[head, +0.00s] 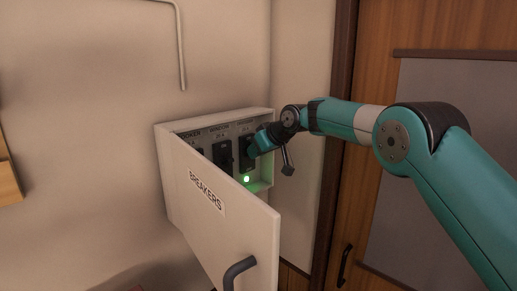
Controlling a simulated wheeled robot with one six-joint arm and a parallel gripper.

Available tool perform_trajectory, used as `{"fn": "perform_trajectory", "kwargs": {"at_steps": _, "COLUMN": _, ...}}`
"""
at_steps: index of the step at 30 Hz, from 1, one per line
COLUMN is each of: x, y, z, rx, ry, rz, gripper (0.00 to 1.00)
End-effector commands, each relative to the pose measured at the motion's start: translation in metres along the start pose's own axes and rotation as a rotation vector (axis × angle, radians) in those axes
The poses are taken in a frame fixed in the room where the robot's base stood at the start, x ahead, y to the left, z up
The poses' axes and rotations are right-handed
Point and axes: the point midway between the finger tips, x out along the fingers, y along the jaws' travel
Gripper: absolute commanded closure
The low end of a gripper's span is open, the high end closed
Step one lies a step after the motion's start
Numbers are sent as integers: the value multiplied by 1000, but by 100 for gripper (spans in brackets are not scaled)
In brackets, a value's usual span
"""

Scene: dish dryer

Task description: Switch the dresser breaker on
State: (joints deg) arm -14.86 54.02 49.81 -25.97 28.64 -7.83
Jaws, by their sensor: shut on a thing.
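A pale wall box (262,113) holds black breakers, and its door (225,215), marked "BREAKERS", stands open toward me. The right breaker (246,160) has a lit green lamp (247,179) below it. Another black breaker (223,156) is left of it. The labels above are small; I cannot read the one over the right breaker clearly. My gripper (256,145) reaches into the box from the right and is shut at the right breaker, apparently on its switch. The gripper covers the switch, so its position cannot be seen.
The open door, with a dark curved handle (238,269), juts out in front of the box's lower left. A wooden door (350,215) with a dark frame is close on the right. A thin pipe (181,50) runs down the wall above. The wall at left is mostly bare.

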Motion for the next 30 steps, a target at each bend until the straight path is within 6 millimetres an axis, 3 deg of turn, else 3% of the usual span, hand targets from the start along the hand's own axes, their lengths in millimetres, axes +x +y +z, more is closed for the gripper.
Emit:
{"fn": "perform_trajectory", "kwargs": {"at_steps": 9, "x": 1, "y": -1, "z": -10, "rx": -1, "ry": -103, "rz": -8, "gripper": 100}}
{"fn": "perform_trajectory", "kwargs": {"at_steps": 30, "x": -2, "y": -1, "z": -9, "rx": -2, "ry": -174, "rz": 3, "gripper": 100}}
